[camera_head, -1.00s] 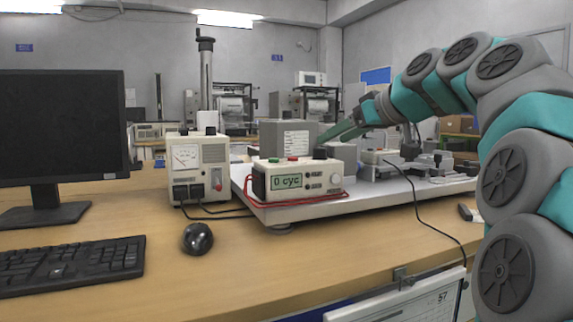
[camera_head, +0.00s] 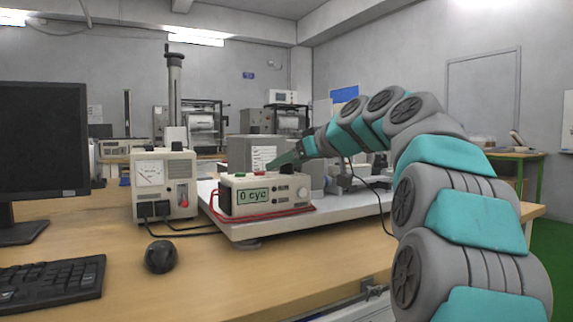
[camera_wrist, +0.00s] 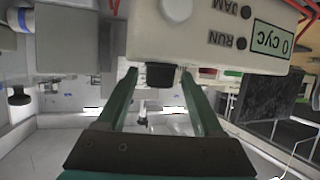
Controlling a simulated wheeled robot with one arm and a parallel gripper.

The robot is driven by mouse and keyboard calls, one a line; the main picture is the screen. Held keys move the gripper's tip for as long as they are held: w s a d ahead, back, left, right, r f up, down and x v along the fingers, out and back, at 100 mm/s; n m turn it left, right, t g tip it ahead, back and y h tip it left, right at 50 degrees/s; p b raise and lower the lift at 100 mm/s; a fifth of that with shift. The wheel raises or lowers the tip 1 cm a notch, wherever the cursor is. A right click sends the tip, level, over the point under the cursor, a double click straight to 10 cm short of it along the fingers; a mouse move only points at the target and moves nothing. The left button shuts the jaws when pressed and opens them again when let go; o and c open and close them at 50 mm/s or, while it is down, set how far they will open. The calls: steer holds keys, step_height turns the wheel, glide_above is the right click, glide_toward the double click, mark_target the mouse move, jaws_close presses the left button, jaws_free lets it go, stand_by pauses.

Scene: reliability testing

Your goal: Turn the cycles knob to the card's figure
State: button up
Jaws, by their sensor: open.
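The cream control box (camera_head: 227,203) stands on the white platform, its display (camera_head: 252,196) reading "0 cyc". A black knob (camera_wrist: 160,76) on the box's top face shows in the wrist view, where the box appears upside down. My gripper (camera_wrist: 159,73) is open, with one green finger on each side of this knob; contact cannot be told. In the head view my gripper (camera_head: 284,161) is at the top right of the box and partly covers the knob. A pale round knob (camera_head: 302,193) is on the box's front. No card with a readable figure shows now.
Red and green buttons (camera_head: 240,174) sit on the box's top, left of my gripper. A meter unit (camera_head: 180,205) stands to the left, and a grey block (camera_head: 240,152) behind. Red cables loop around the box. Mouse (camera_head: 160,256) and keyboard (camera_head: 52,277) lie in front on the bench.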

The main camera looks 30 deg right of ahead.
jaws_close()
stand_by(0.5)
steer(key=shift+r+m, duration=0.1)
steer(key=shift+m, duration=0.2)
steer(key=shift+s+a+m+t+h+p, duration=0.1)
steer(key=shift+m+t+h+p, duration=0.2)
steer(key=shift+m+h+p, duration=0.65)
steer(key=m+h+p, duration=0.2)
steer(key=h, duration=0.1)
steer(key=m+h+p, duration=0.1)
steer(key=h, duration=0.1)
steer(key=shift+r+p, duration=0.3)
steer(key=shift+p, duration=0.1)
steer(key=m+g+h+p, duration=0.2)
steer(key=m+h+p, duration=0.2)
steer(key=p, duration=0.2)
steer(key=shift+m+h, duration=0.25)
steer(key=shift+f+m+g+h+p, duration=0.25)
steer(key=shift+m+g+h+p, duration=0.35)
steer(key=shift+m+h+p, duration=0.4)
steer(key=shift+f+g, duration=0.15)
steer(key=shift+g, duration=0.15)
